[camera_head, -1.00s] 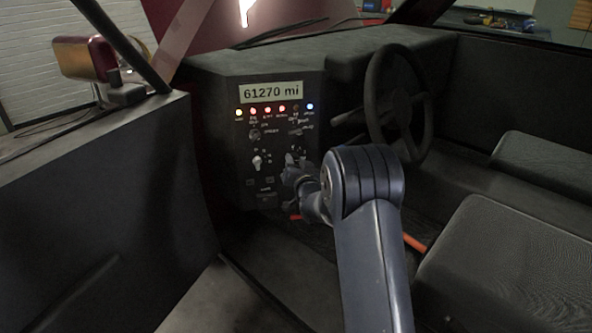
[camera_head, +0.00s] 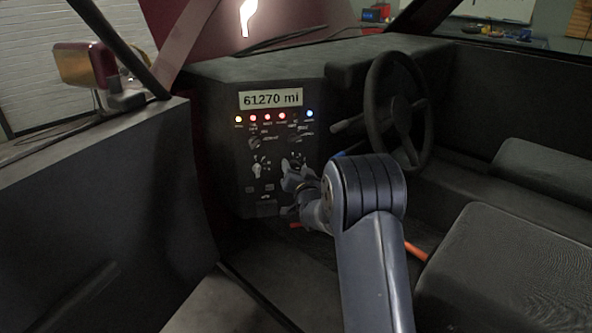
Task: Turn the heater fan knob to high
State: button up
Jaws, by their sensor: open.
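The dark control panel (camera_head: 232,150) stands at the centre of the dashboard, with a mileage display (camera_head: 270,98) reading 61270 mi and a row of lit lamps below it. A light-coloured knob (camera_head: 257,169) shows on the lower left of the panel. A darker knob (camera_head: 254,143) sits above it. The small labels are too blurred to read, so I cannot tell which knob is the heater fan knob. My gripper (camera_head: 292,164) is open at the lower right of the panel, close to its face. It hides whatever knob is behind it, and contact cannot be told.
The open door (camera_head: 100,200) stands on the left. Seats (camera_head: 505,265) fill the right. An orange-red lever (camera_head: 415,251) is low behind my arm.

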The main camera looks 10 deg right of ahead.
jog(key=shift+s, duration=0.1)
jog(key=s, duration=1)
jog(key=shift+s+d, duration=0.25)
jog(key=shift+s, duration=0.05)
jog(key=shift+f, duration=0.1)
jog(key=w, duration=1)
jog(key=shift+w+a, duration=0.25)
jog(key=shift+w, duration=0.15)
